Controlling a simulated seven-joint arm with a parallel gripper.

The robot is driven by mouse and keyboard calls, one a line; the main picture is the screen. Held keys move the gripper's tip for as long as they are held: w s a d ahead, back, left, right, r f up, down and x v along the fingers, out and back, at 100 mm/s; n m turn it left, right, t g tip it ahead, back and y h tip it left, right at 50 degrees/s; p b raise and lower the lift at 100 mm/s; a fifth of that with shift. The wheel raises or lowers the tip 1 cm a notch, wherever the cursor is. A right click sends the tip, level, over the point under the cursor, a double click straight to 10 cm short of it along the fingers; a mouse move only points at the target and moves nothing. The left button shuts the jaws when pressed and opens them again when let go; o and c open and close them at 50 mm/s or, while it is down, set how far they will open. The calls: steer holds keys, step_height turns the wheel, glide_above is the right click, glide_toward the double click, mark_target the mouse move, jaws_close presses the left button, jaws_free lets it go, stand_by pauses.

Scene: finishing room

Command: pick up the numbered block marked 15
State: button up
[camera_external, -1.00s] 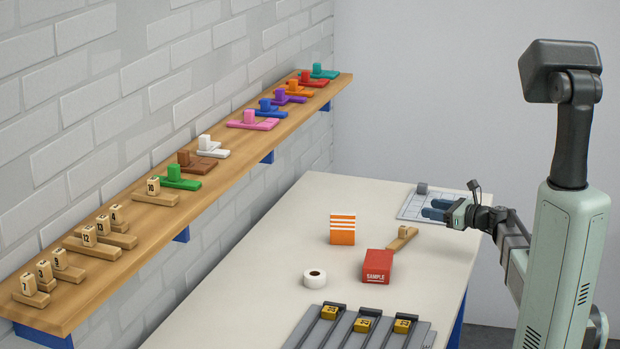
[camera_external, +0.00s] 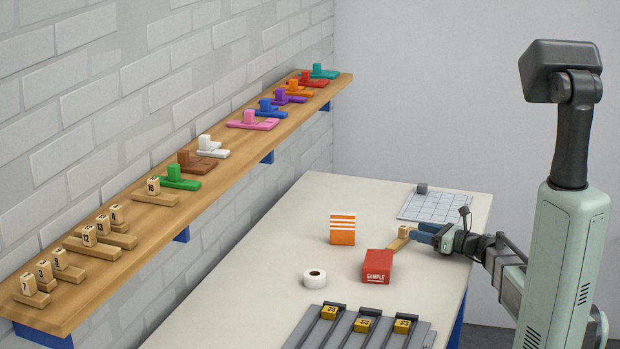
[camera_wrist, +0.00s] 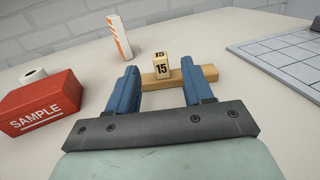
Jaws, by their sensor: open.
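The wooden block marked 15 (camera_wrist: 161,68) stands on a light wooden bar (camera_wrist: 206,73) on the table in the wrist view. In the external view the block (camera_external: 404,231) shows small at the gripper's tip, its number not legible. My gripper (camera_wrist: 158,82) is open, its two blue fingers pointing at the block. The block stands between and just beyond the fingertips in the wrist view; contact cannot be told. In the external view my gripper (camera_external: 415,234) is low over the table, to the right of the block.
A red SAMPLE box (camera_external: 377,266) lies close in front of the bar. An orange striped box (camera_external: 342,229), a tape roll (camera_external: 315,278) and a grey grid board (camera_external: 437,206) are nearby. A grey rack (camera_external: 345,329) holds yellow blocks. The wall shelf (camera_external: 225,171) carries other numbered blocks.

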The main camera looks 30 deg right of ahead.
mark_target(407, 228)
steer(key=shift+x, duration=3.2)
steer(key=shift+c, duration=0.4)
jaws_close()
